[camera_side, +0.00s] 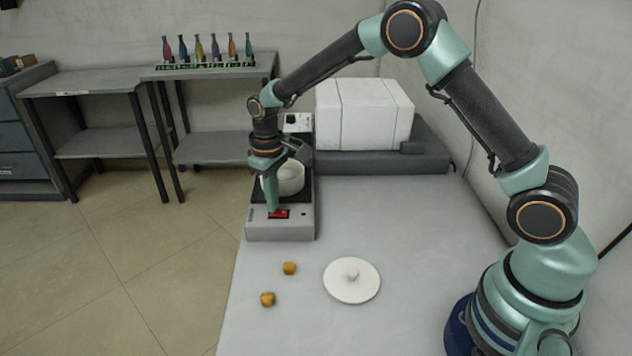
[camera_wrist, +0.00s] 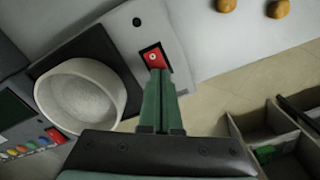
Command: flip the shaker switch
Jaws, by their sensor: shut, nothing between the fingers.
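The shaker (camera_side: 255,230) is a grey machine at the left edge of the table, with a white bowl (camera_side: 291,178) on its dark top. Its red switch (camera_side: 281,214) sits in a black frame on the front; it also shows in the wrist view (camera_wrist: 153,58). My gripper (camera_side: 272,209) is shut and empty, pointing down with its green fingertips at the switch. In the wrist view the fingertips (camera_wrist: 159,72) overlap the lower edge of the red switch. I cannot tell whether they touch it.
A white box (camera_side: 362,113) stands behind. A rack of coloured bottles (camera_side: 213,65) is on a far bench.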

